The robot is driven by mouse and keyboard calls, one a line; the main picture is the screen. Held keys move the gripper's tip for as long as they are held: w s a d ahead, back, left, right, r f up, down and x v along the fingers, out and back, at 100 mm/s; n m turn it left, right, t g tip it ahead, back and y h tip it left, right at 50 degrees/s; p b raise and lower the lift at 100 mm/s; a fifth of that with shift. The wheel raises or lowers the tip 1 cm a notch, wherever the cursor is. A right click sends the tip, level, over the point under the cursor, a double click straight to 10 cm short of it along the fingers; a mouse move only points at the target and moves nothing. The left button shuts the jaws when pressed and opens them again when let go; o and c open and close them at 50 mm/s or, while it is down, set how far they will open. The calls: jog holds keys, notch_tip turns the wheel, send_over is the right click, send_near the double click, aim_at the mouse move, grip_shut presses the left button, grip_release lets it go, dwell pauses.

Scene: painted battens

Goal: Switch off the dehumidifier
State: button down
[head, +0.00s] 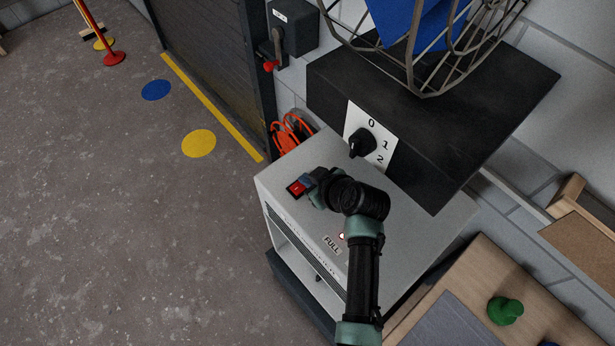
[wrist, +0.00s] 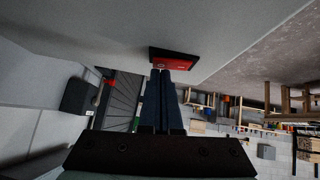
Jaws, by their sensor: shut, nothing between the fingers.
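The dehumidifier (head: 300,222) is a pale grey box with a slatted side, standing against the wall in the head view. A red rocker switch (head: 296,188) in a black frame sits near the far left corner of its top. The switch also shows in the wrist view (wrist: 177,62). My gripper (head: 307,182) is shut and empty, with its fingertips at the switch. In the wrist view the closed fingers (wrist: 160,73) reach the near edge of the switch; I cannot tell whether they touch it. Which side of the rocker is pressed is unclear.
A black box (head: 440,150) with a dial (head: 362,143) marked 0, 1, 2 overhangs the dehumidifier, a wire basket (head: 428,70) above it. A "FULL" label (head: 333,245) lies beside my arm. Orange cable (head: 291,132) hangs behind.

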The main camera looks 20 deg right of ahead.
jog(key=shift+d+f+b, duration=0.1)
jog(key=shift+f+b, duration=0.25)
jog(key=shift+b, duration=0.25)
jog(key=shift+r, duration=0.1)
